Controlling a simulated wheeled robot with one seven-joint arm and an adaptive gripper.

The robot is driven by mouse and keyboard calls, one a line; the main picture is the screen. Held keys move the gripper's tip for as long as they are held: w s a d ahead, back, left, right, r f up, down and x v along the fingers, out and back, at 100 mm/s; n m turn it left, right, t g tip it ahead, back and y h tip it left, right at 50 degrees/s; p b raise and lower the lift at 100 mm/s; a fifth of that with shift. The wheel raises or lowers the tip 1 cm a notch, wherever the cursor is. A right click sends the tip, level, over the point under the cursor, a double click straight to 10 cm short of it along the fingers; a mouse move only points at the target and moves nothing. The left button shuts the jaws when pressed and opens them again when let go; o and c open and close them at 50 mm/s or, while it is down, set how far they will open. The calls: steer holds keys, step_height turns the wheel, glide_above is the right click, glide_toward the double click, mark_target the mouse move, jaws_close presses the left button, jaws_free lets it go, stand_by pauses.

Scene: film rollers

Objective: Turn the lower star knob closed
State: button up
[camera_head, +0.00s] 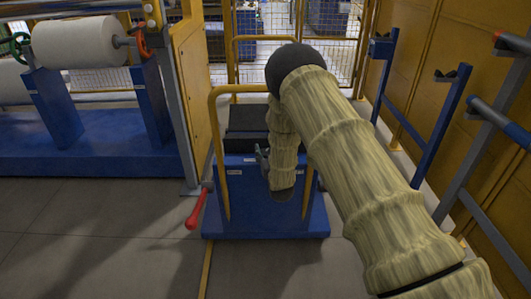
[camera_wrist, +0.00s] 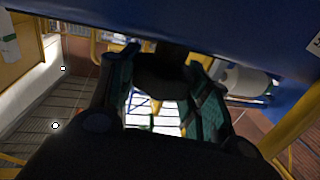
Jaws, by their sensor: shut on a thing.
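In the wrist view, a dark rounded knob (camera_wrist: 163,74) sits under the blue face of a machine, between the two fingers of my gripper (camera_wrist: 162,66). The fingers are closed on its sides. Its star shape is too dark to make out. In the head view, my padded arm reaches down to the front of a blue machine stand (camera_head: 232,190) and hides the gripper's tips and the held knob. A small grey knob-like part (camera_head: 262,160) shows just left of my arm; I cannot tell which knob it is.
A yellow rail (camera_head: 226,92) loops around the stand. A lever with a red handle (camera_head: 197,209) sticks out at its left. Blue posts (camera_head: 446,120) stand along the yellow wall at right. White rollers (camera_head: 78,42) sit at left. The floor in front is clear.

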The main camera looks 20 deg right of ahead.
steer(key=m+g+h, duration=0.1)
steer(key=m+h, duration=0.2)
steer(key=h, duration=0.1)
steer(key=m+g+h+b, duration=0.1)
steer(key=m+g+h, duration=0.1)
steer(key=m+h, duration=0.1)
steer(key=shift+h, duration=0.9)
steer(key=m+g+h+b, duration=0.1)
steer(key=m+g+h, duration=0.2)
steer(key=g+h, duration=0.1)
steer(key=shift+f+m, duration=0.1)
steer(key=shift+m, duration=0.3)
steer(key=shift+m+g+h, duration=0.8)
steer(key=shift+g+h, duration=0.1)
steer(key=shift+g, duration=0.4)
steer(key=o, duration=1)
steer(key=shift+o, duration=0.2)
steer(key=shift+a, duration=0.1)
steer(key=v, duration=1.1)
steer(key=shift+s+a, duration=0.2)
steer(key=shift+a, duration=0.15)
steer(key=shift+a+f, duration=0.1)
